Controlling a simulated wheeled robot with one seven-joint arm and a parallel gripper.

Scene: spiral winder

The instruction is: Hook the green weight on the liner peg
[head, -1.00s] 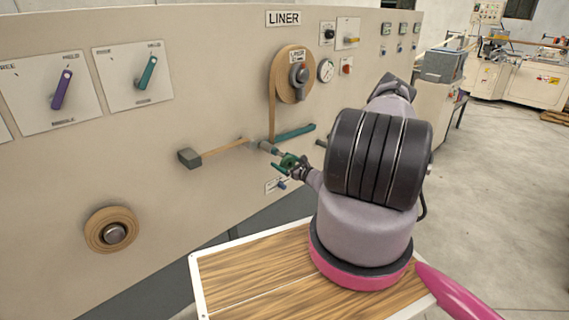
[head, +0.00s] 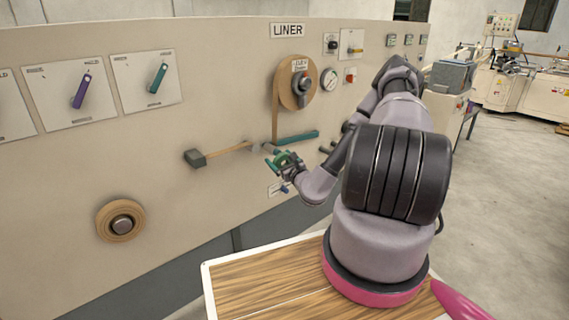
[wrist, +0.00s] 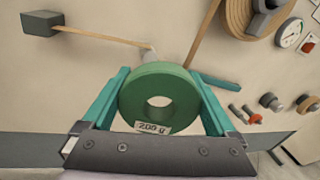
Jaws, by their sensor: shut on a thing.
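The green weight (wrist: 148,98) is a thick ring with a centre hole and a "200 g" label; it also shows small in the head view (head: 289,159). My gripper (wrist: 159,88) is shut on it, with one teal finger on each side of its rim. In the head view my gripper (head: 283,161) is in front of the panel below the LINER sign. A pale grey cylinder (head: 268,148) sticks out of the panel just behind the weight, and the weight partly hides it. I cannot tell whether they touch. I cannot clearly identify the liner peg.
The liner roll (head: 292,84) sends a tape down to the cylinder, then left to a grey-green block (head: 195,158). A teal bar (head: 298,137) slopes beside it. Several short pegs and knobs (wrist: 270,102) stick out at right. A wooden-topped table (head: 270,280) stands below.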

